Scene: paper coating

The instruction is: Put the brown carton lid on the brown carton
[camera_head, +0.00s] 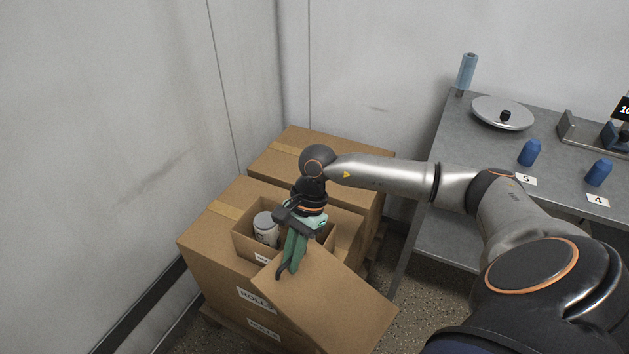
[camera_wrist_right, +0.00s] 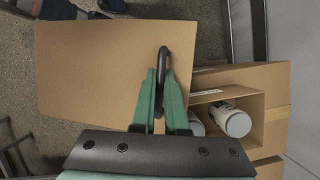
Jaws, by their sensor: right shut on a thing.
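The brown carton lid (camera_head: 330,300) is a flat brown panel, tilted in the head view. My right gripper (camera_head: 285,268) is shut on the lid at a dark loop-shaped handle (camera_wrist_right: 162,55) between its green fingers. The open brown carton (camera_head: 248,250) is just behind and left of the lid, with white rolls (camera_head: 264,226) inside. The lid hangs beside and in front of the carton and hides part of it; its opening is uncovered. In the right wrist view the lid (camera_wrist_right: 90,70) lies left of the carton (camera_wrist_right: 235,98). My left gripper is not in view.
Large taped cartons (camera_head: 210,260) surround the open carton, against the wall corner. A grey metal table (camera_head: 455,135) at the right holds a round steel plate (camera_head: 500,112), blue weights (camera_head: 530,152) and number cards. Speckled floor shows between the cartons and table.

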